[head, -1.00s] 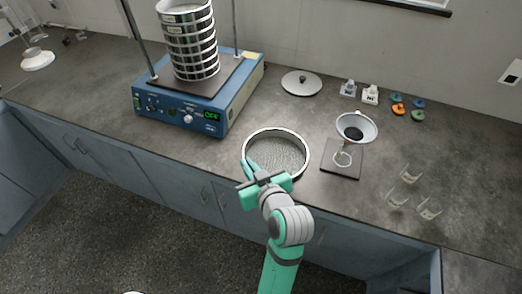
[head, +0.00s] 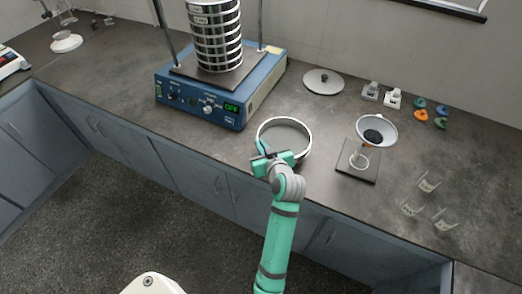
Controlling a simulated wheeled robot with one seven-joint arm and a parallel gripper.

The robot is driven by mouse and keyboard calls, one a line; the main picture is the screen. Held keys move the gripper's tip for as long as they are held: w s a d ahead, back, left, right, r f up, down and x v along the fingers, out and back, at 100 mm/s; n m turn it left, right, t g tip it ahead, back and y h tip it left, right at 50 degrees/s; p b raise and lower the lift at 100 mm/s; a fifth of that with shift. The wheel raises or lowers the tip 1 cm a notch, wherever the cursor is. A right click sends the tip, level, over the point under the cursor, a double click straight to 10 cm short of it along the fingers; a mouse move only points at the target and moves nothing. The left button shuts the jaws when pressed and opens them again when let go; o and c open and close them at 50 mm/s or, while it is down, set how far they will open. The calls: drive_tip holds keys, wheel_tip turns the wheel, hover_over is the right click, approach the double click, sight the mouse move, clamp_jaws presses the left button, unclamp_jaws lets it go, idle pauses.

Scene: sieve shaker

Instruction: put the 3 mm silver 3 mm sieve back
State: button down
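A round silver sieve (head: 306,130), open at the top with a bright rim, is at the front of the counter, right of the shaker. No size label on it can be read. My gripper (head: 263,150) is at its near left rim and appears shut on it; the fingertips are partly hidden. I cannot tell whether the sieve touches the counter or is just above it. The blue sieve shaker (head: 228,118) carries a stack of several silver sieves (head: 217,42) on its dark plate between two upright rods. Its display reads OFF.
A round lid (head: 323,82) lies behind the sieve. A funnel (head: 377,128) on a stand (head: 357,174) is to the right. Several clear beakers (head: 411,208), coloured pieces (head: 421,115) and small weights (head: 392,98) are farther right. Bare counter lies between shaker and lid.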

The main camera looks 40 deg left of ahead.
drive_tip(key=shift+d+f, duration=0.1)
drive_tip(key=shift+f, duration=1.3)
drive_tip(key=c, duration=2)
unclamp_jaws()
drive_tip(key=shift+f, duration=0.1)
drive_tip(key=v, duration=1.2)
